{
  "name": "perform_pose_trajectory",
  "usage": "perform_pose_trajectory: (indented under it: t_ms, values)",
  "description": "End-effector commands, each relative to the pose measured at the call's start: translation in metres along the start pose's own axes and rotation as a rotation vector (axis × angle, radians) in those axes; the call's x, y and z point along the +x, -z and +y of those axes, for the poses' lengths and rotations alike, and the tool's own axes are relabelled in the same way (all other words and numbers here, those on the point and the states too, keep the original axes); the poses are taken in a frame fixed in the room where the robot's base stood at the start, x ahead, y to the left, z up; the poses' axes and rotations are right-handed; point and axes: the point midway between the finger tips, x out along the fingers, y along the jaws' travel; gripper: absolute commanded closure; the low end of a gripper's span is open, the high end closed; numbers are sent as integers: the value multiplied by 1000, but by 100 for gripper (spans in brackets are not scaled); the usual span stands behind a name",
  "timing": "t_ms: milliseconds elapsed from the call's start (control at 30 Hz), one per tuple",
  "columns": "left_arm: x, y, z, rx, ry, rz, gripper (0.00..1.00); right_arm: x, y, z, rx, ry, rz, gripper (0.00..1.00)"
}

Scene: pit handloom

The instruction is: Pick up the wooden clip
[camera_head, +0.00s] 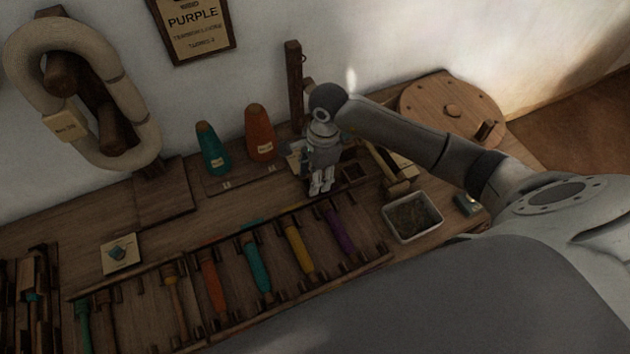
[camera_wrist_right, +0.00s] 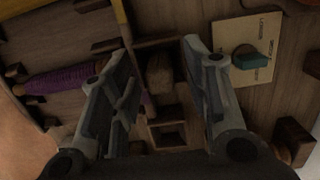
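A small brown wooden piece (camera_wrist_right: 160,73), which looks like the wooden clip, lies in a compartment of a dark wooden tray (camera_wrist_right: 168,152) in the right wrist view. My right gripper (camera_wrist_right: 156,55) is open, with one finger on each side of that piece in the picture; I cannot tell whether they touch it. In the head view the right gripper (camera_head: 321,186) points down over the bench beside the tray, and the piece is not clearly visible. My left gripper is not in view.
A rack with coloured bobbins (camera_head: 299,248) lies in front. Orange (camera_head: 260,133) and teal (camera_head: 212,150) cones stand behind left. A grey bin (camera_head: 413,217) and round wooden disc (camera_head: 451,104) are right. A card with a teal knob (camera_wrist_right: 246,58) is beside the right finger.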

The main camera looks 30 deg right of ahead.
Motion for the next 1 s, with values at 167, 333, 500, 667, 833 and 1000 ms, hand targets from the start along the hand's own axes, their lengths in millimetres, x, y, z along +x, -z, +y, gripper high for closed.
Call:
perform_pose_trajectory:
  t_ms: [167, 333, 500, 667, 833, 1000]
  values:
    - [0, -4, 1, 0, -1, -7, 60, 0, 0, 0, 0, 0, 0, 82]
    - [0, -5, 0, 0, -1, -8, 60, 0, 0, 0, 0, 0, 0, 94]
    - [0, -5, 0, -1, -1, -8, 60, 0, 0, 0, 0, 0, 0, 94]
    - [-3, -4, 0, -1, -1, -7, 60, -5, 0, 0, 0, 1, 0, 94]
    - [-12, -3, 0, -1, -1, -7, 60, -21, -2, 0, -1, 2, 0, 94]
    - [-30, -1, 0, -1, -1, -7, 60, -46, -10, 7, -3, -1, 0, 94]
